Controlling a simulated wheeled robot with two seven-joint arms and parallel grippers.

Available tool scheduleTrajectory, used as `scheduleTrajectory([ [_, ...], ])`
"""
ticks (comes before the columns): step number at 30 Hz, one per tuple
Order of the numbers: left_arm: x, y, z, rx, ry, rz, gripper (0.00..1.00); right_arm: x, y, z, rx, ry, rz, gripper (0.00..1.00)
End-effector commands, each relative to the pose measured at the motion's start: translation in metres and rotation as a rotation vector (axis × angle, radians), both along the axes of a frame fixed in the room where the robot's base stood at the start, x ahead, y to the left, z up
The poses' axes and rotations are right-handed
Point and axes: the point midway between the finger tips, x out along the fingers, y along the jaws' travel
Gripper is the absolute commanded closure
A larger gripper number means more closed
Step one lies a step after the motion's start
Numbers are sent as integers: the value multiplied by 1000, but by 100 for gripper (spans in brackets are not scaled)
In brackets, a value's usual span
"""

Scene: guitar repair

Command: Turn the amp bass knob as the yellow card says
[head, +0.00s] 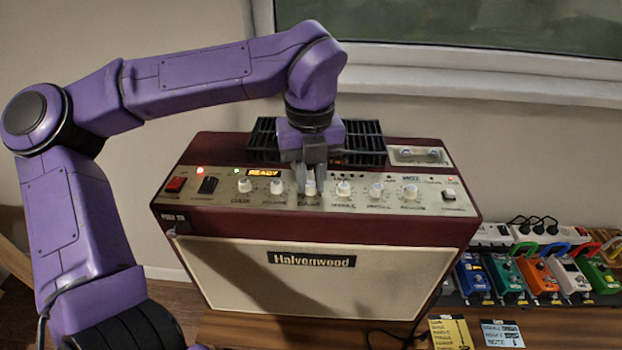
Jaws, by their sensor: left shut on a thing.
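The maroon and cream amp (316,283) stands on a wooden surface, its control panel facing up and forward. A row of white knobs runs along the panel. My left gripper (310,184) comes down from above and is shut on the third knob from the left, the bass knob (310,190). The fingers partly cover this knob, so its pointer cannot be read. The yellow card (454,333) lies flat at the amp's front right; its lines of text are too small to read. My right gripper is not in view.
A lit READY display (263,173) and a red switch (175,184) are left of the gripper. Other knobs stand close on both sides. A blue card (502,334) lies beside the yellow one. Several coloured pedals (540,276) and a power strip (520,233) are at the right.

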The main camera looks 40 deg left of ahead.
Motion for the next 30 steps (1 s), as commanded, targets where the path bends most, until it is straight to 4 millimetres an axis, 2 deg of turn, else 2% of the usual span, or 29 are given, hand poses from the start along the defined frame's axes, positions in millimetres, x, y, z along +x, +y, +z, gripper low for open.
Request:
scheduleTrajectory([
  [14,2,0,3,-1,-11,15,100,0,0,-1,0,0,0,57],
  [15,2,0,3,-1,-11,15,72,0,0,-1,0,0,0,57],
  [17,2,0,3,-1,-9,15,53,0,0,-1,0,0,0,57],
  [26,1,1,3,0,-4,15,53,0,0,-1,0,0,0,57],
  [30,1,0,22,2,-8,16,53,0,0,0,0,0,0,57],
])
